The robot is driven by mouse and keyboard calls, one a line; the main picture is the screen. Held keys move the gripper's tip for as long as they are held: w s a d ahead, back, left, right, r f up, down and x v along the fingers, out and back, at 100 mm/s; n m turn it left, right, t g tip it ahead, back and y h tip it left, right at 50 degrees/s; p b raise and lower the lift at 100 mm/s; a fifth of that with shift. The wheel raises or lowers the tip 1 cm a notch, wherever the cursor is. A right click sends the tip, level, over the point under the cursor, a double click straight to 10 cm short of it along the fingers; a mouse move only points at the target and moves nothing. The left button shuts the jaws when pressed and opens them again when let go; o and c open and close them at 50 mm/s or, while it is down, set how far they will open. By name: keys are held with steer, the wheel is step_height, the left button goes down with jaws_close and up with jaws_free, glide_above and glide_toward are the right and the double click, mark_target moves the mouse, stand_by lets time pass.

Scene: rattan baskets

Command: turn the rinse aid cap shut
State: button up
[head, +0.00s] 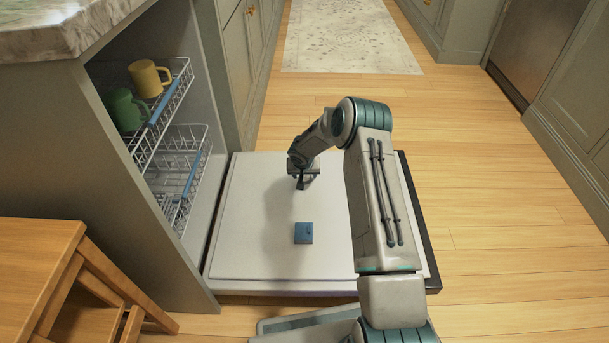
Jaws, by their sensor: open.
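The open dishwasher door (245,225) lies flat, its pale inner side facing up. A small blue square piece (303,233), which looks like the dispenser with the rinse aid cap, sits near the middle of the door. A tiny dark mark shows on it, but it is too small to tell how the cap is turned. My gripper (302,183) is open and points down over the door, beyond the blue piece and apart from it. My arm reaches in from the right side of the door. The gripper's fingertips are small and partly dark.
On the left, the dishwasher's upper rack (170,100) holds a green mug (124,109) and a yellow mug (150,78). A lower rack (185,150) sits beneath. A wooden stool (40,260) stands at the front left. The wooden floor (490,200) to the right is clear.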

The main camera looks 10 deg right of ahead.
steer(key=c, duration=1)
steer(key=shift+o, duration=0.2)
